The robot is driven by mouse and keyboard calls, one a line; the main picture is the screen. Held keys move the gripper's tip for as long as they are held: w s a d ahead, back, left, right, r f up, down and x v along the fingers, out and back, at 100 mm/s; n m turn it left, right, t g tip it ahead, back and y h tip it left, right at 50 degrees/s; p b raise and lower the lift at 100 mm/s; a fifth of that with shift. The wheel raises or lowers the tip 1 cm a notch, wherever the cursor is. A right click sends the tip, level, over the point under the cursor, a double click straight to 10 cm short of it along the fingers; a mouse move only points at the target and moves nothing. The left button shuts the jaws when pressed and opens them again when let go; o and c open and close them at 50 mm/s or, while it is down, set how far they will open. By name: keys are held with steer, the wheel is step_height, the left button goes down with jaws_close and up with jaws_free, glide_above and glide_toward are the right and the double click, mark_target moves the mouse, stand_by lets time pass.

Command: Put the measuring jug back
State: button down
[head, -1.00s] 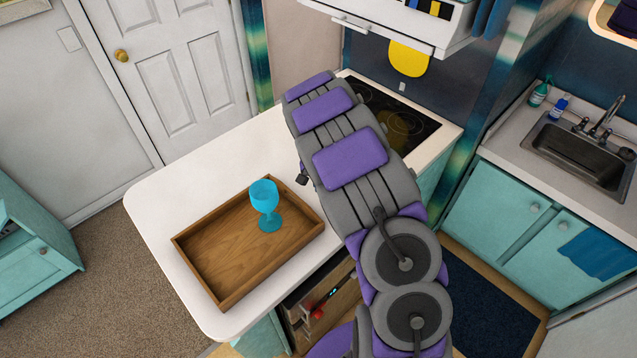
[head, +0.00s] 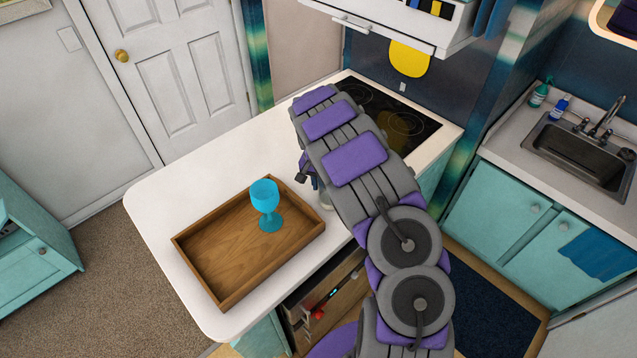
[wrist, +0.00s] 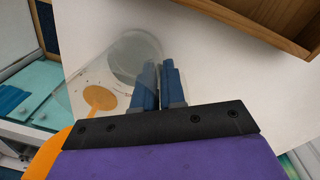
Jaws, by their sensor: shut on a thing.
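The measuring jug is a clear, see-through vessel (wrist: 135,52) in the wrist view, left of and between my blue fingers. My gripper (wrist: 159,85) is shut on its wall. In the head view my gripper (head: 313,181) is mostly hidden by my arm, over the white counter (head: 170,195). Only a small pale part of the jug (head: 325,201) shows there, beside the tray's right corner. I cannot tell whether the jug touches the counter.
A wooden tray (head: 205,288) with a blue goblet (head: 265,205) stands left of my gripper. The tray's edge also shows in the wrist view (wrist: 240,28). A black cooktop (head: 405,125) lies behind my arm. Open shelving (head: 325,305) is below the counter.

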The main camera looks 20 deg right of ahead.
steer(key=c, duration=1.2)
jaws_free()
steer(key=shift+r, duration=0.1)
step_height(320, 180, up, 11)
steer(key=s+a+r, duration=0.1)
steer(key=s+r, duration=0.6)
steer(key=r, duration=0.1)
steer(key=s+a+r+n, duration=0.2)
steer(key=s+a, duration=0.2)
steer(key=s, duration=0.7)
steer(key=s+a+r+n+g, duration=0.1)
steer(key=s+a+n, duration=0.2)
steer(key=s, duration=0.9)
steer(key=s+a+r+n, duration=0.2)
steer(key=s+a, duration=0.3)
steer(key=s, duration=0.7)
steer(key=shift+s+a+r+n+y+p, duration=0.2)
steer(key=shift+r+n+y+p, duration=0.15)
steer(key=shift+n, duration=0.25)
